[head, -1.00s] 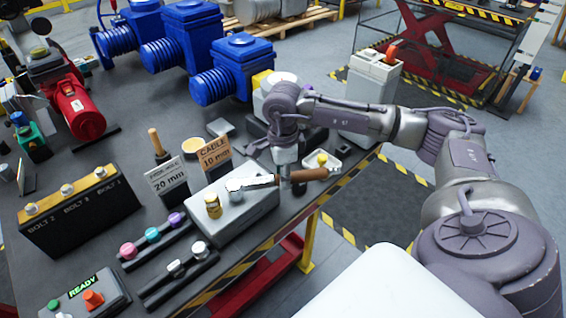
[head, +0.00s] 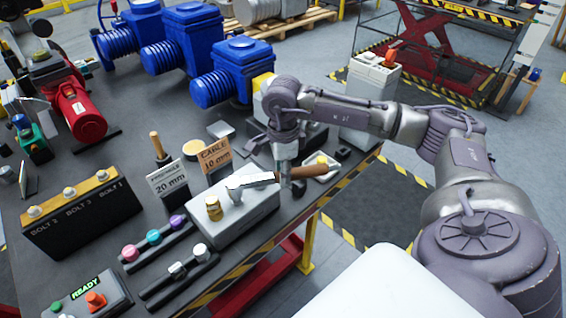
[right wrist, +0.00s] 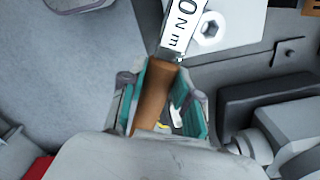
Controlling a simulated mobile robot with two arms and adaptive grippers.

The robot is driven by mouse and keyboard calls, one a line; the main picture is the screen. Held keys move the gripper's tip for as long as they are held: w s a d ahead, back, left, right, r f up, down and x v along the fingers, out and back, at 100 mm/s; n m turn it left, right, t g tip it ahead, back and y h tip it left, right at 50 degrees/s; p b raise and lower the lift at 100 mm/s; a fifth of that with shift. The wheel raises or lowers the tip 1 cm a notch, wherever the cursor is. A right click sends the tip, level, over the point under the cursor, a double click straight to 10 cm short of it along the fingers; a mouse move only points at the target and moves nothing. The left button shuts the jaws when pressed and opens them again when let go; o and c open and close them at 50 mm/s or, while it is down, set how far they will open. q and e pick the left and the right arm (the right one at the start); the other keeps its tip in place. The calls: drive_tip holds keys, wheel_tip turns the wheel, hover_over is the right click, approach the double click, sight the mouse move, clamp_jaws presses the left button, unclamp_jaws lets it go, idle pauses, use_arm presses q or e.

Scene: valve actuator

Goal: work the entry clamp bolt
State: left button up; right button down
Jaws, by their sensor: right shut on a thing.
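My right gripper (head: 286,172) is shut on the brown handle of a torque wrench (head: 262,179) above the grey box (head: 262,212) at the table's front edge. The wrench's silver head points left, over the box top beside a brass fitting (head: 213,207). A short upright piece shows under the head; I cannot tell whether it seats on a bolt. In the right wrist view the teal-lined fingers (right wrist: 162,100) close around the handle, and a labelled shaft (right wrist: 184,28) runs up past a hex bolt (right wrist: 210,29) on a pale surface. My left gripper is not in view.
A "CABLE 10 mm" card (head: 215,159) and a "20 mm" card (head: 168,180) stand behind the box. Knob rails (head: 153,239), a bolt rack (head: 82,215) and a READY box (head: 88,300) are left. Blue actuators (head: 232,70) stand at the back.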

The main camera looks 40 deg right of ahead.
drive_tip(key=shift+r+p, duration=0.65)
drive_tip(key=shift+r, duration=0.75)
